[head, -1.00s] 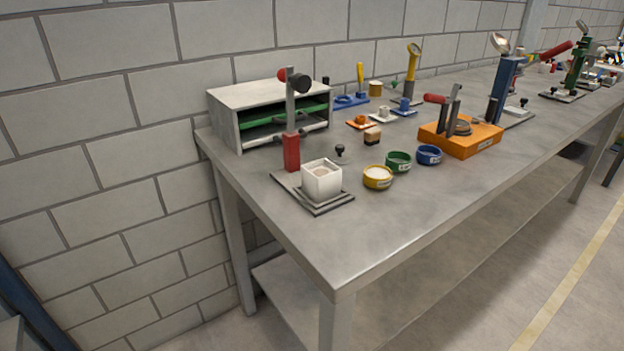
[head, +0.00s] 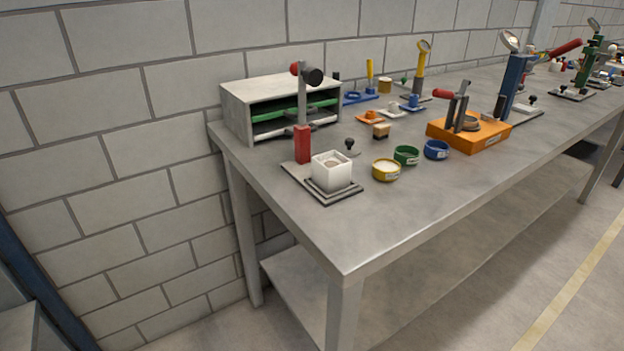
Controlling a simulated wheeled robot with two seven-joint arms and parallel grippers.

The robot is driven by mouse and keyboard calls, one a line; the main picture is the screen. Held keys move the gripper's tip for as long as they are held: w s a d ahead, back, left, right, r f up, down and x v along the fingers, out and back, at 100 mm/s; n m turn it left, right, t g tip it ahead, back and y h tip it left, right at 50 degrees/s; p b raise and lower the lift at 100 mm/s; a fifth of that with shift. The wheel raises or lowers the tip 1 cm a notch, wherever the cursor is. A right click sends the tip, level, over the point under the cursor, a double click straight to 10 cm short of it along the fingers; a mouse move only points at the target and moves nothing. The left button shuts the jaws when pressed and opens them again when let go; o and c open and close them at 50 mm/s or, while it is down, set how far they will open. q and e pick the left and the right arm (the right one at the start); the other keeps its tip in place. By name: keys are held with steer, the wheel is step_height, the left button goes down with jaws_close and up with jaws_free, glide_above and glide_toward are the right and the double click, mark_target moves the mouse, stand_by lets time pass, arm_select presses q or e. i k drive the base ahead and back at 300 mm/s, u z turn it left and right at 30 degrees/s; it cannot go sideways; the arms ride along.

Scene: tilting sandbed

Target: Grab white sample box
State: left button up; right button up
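The white sample box (head: 332,173) is a small open-topped white cube with some grey-brown material inside. It sits upright on a grey stepped base plate (head: 340,197) near the left front edge of the metal workbench. A red post with a dark knob (head: 303,143) stands on the same base, just behind and left of the box. Neither of my grippers shows in the head view.
The workbench (head: 400,225) has a bare front right of the box. A grey shelf unit (head: 262,95) stands behind. Yellow (head: 386,175), green (head: 406,157) and blue (head: 436,151) bowls and an orange device (head: 470,142) stand to the right. A block wall backs the bench.

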mark_target(330, 170)
steer(key=u, duration=0.95)
steer(key=k, duration=1.25)
steer(key=u, duration=1.1)
steer(key=i, duration=1.35)
steer(key=z, duration=1.25)
steer(key=i, duration=0.95)
steer(key=z, duration=1)
